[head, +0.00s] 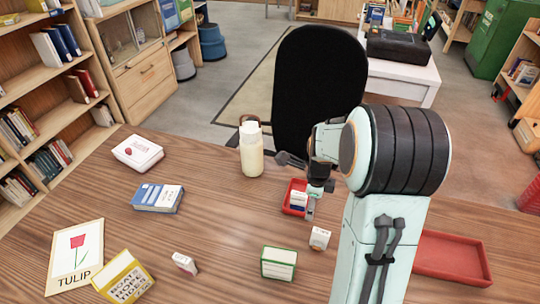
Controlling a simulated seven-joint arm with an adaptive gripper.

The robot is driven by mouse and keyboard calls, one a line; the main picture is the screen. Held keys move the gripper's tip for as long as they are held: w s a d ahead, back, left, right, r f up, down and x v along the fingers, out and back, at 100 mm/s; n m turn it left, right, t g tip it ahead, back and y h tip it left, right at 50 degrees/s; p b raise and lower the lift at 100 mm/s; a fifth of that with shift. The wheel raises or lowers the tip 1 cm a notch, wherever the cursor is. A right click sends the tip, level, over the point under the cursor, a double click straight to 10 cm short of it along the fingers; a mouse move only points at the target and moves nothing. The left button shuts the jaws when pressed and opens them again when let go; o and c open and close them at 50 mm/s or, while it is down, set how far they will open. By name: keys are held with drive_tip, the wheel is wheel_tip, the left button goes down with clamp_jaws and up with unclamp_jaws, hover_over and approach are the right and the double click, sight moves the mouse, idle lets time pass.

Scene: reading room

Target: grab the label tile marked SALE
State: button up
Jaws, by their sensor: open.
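No marking reading SALE is legible in the head view, so I cannot tell which piece is that tile. A small white block with a blue band (299,198) is in a small red tray (287,209). Another small white block (320,238) lies on the table in front of that tray. A third small white block with red marks (185,263) lies further left. My gripper (301,183) is open above the small red tray, with its fingers spread. It partly hides the tray's right side. I see nothing between the fingers.
A white bottle (251,153) stands left of my gripper. A green-edged box (279,262), blue book (157,197), white box (138,152), tulip card (76,256) and yellow book (123,278) are on the table. A larger red tray (450,258) lies at right. A black chair (318,90) stands behind.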

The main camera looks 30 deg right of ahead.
sight(322, 231)
drive_tip(key=shift+m+g+y, duration=0.3)
drive_tip(key=shift+m+g, duration=0.1)
drive_tip(key=shift+m, duration=0.1)
drive_tip(key=s+d+f, duration=0.2)
drive_tip(key=s+f, duration=0.1)
drive_tip(key=shift+f, duration=0.2)
drive_tip(key=shift+d+f, duration=0.15)
drive_tip(key=shift+f, duration=0.25)
wheel_tip(322, 231, down, 6)
drive_tip(key=shift+r, duration=0.15)
clamp_jaws()
